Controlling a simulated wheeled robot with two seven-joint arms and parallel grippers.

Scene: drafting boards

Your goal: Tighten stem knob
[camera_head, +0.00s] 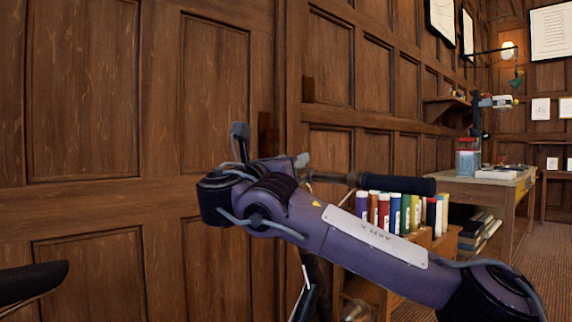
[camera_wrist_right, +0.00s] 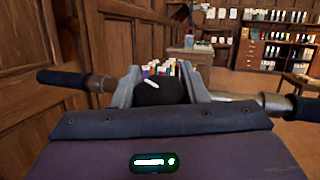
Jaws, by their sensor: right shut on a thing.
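My right gripper (camera_wrist_right: 160,80) is shut on a dark rounded knob (camera_wrist_right: 163,93) with a white mark on top, seen between its two grey fingers in the right wrist view. A metal handlebar shows on both sides of the gripper, with a black grip at the left (camera_wrist_right: 62,78) and another at the right (camera_wrist_right: 307,110). In the head view my purple right arm reaches in from the lower right and hides the knob. One handlebar grip (camera_head: 397,184) sticks out behind the arm. My left gripper is not in view.
A black saddle (camera_head: 32,283) is at the lower left. Behind my arm stands a low wooden shelf with several coloured tubes (camera_head: 395,213). A wooden table (camera_head: 490,184) with a jar (camera_head: 468,160) is at the right. A panelled wooden wall (camera_head: 80,90) closes the left side.

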